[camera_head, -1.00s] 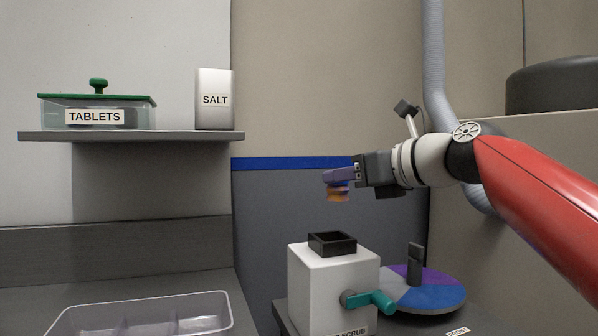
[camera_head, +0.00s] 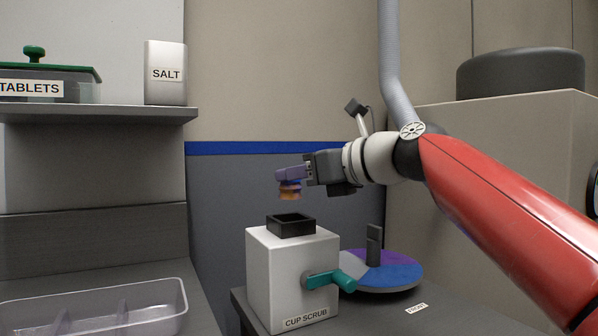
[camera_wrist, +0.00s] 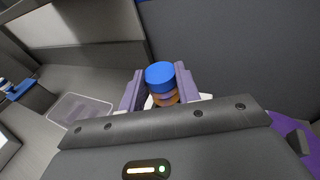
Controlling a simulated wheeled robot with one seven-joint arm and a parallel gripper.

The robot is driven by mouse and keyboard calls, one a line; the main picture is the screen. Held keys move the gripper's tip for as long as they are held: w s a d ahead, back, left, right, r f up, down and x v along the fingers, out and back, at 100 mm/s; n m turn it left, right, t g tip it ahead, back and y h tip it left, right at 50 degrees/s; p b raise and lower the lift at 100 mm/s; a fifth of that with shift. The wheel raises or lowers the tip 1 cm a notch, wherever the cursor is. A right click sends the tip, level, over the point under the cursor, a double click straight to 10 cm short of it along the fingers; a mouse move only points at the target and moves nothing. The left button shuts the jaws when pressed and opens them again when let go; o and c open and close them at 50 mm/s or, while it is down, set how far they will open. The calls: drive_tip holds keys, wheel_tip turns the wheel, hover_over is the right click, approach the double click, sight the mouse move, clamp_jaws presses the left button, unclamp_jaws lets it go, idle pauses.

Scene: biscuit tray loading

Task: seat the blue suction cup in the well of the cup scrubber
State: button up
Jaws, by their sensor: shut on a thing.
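The blue suction cup, with an orange bellows part below a blue top, shows orange in the head view (camera_head: 290,190) and its blue top in the wrist view (camera_wrist: 160,72). My gripper (camera_head: 289,174) has its purple fingers shut on the cup from both sides, also in the wrist view (camera_wrist: 159,90). The cup hangs in the air, apart from and above the cup scrubber (camera_head: 279,272). The scrubber is a white box with a black square well (camera_head: 291,228) on top and a teal handle in front. The inside bottom of the well is hidden.
A blue and purple turntable (camera_head: 400,275) with an upright dark post (camera_head: 374,246) stands right of the scrubber. A clear divided tray (camera_head: 150,318) lies at lower left. A shelf (camera_head: 90,113) holds a SALT box (camera_head: 166,74) and a TABLETS container (camera_head: 50,88).

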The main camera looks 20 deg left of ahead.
drive_tip(key=shift+f+b, duration=0.7)
drive_tip(key=shift+f, duration=0.45)
drive_tip(key=shift+f+b, duration=1)
drive_tip(key=shift+f, duration=0.9)
idle(1.3)
drive_tip(key=o, duration=1.1)
drive_tip(key=shift+d, duration=0.1)
drive_tip(key=b+v, duration=0.1)
drive_tip(key=v, duration=0.6)
drive_tip(key=shift+d+r+b, duration=0.15)
drive_tip(key=shift+d+b, duration=0.15)
drive_tip(key=shift+s, duration=0.15)
